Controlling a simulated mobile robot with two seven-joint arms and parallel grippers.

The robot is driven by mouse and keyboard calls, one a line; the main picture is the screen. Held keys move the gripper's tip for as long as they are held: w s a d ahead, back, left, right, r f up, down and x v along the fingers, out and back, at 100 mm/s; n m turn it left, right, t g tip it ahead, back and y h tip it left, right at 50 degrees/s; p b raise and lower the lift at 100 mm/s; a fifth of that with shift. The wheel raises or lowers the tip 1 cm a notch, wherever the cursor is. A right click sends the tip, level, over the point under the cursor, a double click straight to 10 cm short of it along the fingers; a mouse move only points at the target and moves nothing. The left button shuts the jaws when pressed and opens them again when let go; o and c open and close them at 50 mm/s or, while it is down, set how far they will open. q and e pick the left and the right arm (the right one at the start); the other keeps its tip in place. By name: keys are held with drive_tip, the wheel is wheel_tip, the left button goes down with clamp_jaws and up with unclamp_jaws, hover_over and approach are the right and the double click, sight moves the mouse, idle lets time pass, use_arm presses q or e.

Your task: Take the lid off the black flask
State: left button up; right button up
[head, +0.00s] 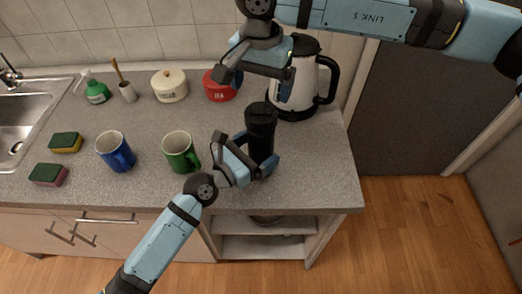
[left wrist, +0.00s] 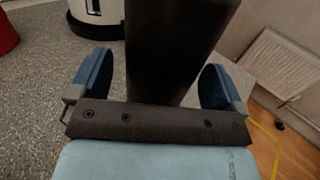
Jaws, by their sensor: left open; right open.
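The black flask (head: 260,143) stands upright near the right front of the grey worktop. Its dark lid (head: 262,112) is on top. My left gripper (head: 257,152) is open, with its fingers on either side of the flask's body. In the left wrist view the flask (left wrist: 170,50) is between the blue fingers (left wrist: 155,80), with a visible gap on each side; its top is out of frame. My right gripper (head: 258,77) is open and empty, above the flask in the picture and in front of the kettle. No contact between it and the lid shows.
A white and black kettle (head: 303,88) stands behind the flask. A green mug (head: 178,150) and a blue mug (head: 114,150) are to the left. A red tea tin (head: 217,88) and a cream canister (head: 170,86) stand at the back. The worktop (head: 315,170) right of the flask is clear.

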use_arm(q)
drive_tip(key=shift+w+d, duration=0.4)
drive_tip(key=shift+d, duration=0.05)
